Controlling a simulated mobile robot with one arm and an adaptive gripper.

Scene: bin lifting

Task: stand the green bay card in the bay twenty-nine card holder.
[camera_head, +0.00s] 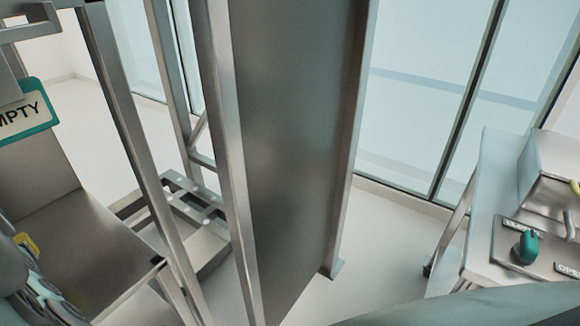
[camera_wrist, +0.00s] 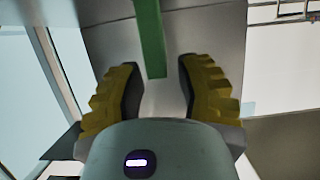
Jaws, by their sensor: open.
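My gripper (camera_wrist: 160,75) is open in the wrist view, with its two yellow ribbed fingers spread apart. A narrow green strip (camera_wrist: 151,38), which looks like the green bay card seen nearly edge-on, reaches down from the top of the view to the gap between the fingers. Clear space shows on both sides of it, and neither finger appears to touch it. In the head view, a little yellow of my gripper shows at the lower left edge. I cannot make out the bay twenty-nine card holder in either view.
A teal-framed sign (camera_head: 25,112) reading "MPTY", cut off by the edge, hangs at left above a metal shelf (camera_head: 85,245). A tall metal panel (camera_head: 290,140) fills the middle. A metal bench (camera_head: 490,215) with a teal knob (camera_head: 526,246) stands right. Floor shows between.

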